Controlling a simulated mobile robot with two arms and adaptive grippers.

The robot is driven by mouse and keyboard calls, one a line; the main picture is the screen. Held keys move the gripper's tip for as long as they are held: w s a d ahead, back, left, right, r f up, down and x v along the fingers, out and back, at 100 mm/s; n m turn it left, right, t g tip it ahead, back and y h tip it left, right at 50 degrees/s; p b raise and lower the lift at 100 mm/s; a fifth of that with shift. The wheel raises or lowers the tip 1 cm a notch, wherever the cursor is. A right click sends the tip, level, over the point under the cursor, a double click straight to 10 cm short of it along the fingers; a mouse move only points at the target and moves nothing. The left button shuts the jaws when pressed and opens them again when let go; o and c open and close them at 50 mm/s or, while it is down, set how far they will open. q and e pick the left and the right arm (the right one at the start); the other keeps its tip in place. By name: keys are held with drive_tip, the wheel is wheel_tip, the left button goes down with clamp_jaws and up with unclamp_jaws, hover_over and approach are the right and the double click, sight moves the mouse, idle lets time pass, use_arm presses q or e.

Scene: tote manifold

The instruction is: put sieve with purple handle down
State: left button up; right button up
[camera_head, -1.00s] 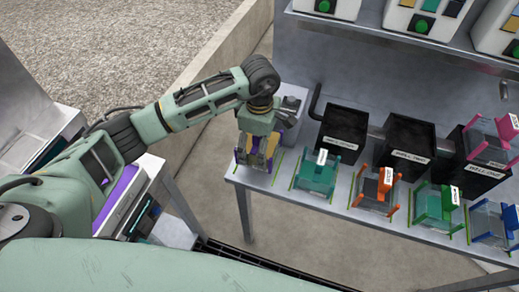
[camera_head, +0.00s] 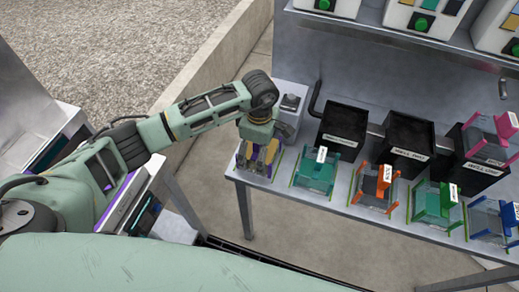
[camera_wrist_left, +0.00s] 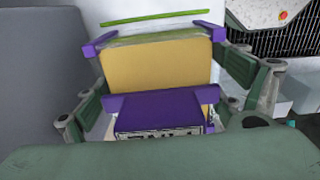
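The sieve with the purple handle (camera_wrist_left: 160,108) has a yellow panel and purple corner pieces. In the left wrist view it sits between the two green fingers of my left gripper (camera_wrist_left: 165,110), which press in at the ends of the handle. A label on the handle is partly hidden. In the head view the sieve (camera_head: 243,161) is at the left end of the table (camera_head: 335,200), under my left gripper (camera_head: 258,150), which comes from above. It looks upright at table level; whether its base touches cannot be told. My right gripper is out of view.
A teal sieve (camera_head: 318,172) stands close to the right, then an orange sieve (camera_head: 376,188), a green one (camera_head: 436,204) and a blue one (camera_head: 492,222). Black bins (camera_head: 343,128) stand behind. A pink sieve (camera_head: 490,140) is on the right bin. Green lines (camera_wrist_left: 155,17) mark the table.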

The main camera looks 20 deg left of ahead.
use_arm(q)
drive_tip(key=shift+r, duration=0.1)
drive_tip(key=shift+r, duration=0.2)
wheel_tip(320, 180, up, 10)
drive_tip(key=b, duration=0.2)
drive_tip(key=shift+r+b, duration=0.25)
drive_tip(key=shift+b, duration=0.05)
drive_tip(key=shift+r, duration=0.65)
